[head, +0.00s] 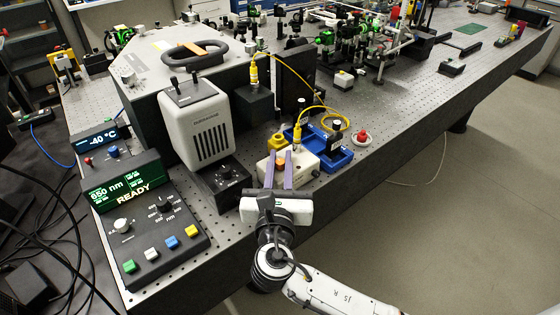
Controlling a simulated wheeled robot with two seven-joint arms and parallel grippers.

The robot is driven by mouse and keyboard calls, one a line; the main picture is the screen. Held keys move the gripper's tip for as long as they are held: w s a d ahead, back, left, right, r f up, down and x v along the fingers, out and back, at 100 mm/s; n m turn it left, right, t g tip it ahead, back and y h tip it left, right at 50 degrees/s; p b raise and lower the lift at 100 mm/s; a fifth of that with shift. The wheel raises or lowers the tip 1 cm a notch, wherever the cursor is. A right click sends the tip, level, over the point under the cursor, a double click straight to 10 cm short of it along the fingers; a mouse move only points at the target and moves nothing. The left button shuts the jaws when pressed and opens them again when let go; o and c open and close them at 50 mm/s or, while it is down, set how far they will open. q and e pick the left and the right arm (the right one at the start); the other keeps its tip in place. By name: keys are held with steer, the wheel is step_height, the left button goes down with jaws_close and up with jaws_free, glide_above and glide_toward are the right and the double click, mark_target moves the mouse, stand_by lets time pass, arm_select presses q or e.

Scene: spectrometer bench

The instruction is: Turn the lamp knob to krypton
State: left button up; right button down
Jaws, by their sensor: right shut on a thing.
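A small cream lamp box (309,166) stands near the bench's front edge, with a yellow fibre plug (297,136) on its top. My right gripper (279,155) reaches in from the front, its two purple fingers at the left part of this box. They are shut on the lamp knob, which is mostly hidden between the fingertips. The knob's pointer and any lamp names around it cannot be read from here. My left gripper is not in view.
A grey lamp housing (197,120) on a black base with a dial (225,172) stands left of my gripper. The control panel (150,220) reads 650 nm and READY. A blue tray (335,157), a yellow part (277,142) and a red knob-like part (361,137) are close by.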

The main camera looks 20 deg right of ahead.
mark_target(281, 160)
steer(key=shift+m+g+h, duration=0.8)
steer(key=shift+m+h, duration=0.3)
steer(key=shift+h, duration=0.7)
steer(key=c, duration=1.7)
jaws_free()
steer(key=shift+r, duration=0.1)
step_height(281, 160, up, 10)
steer(key=shift+f, duration=0.1)
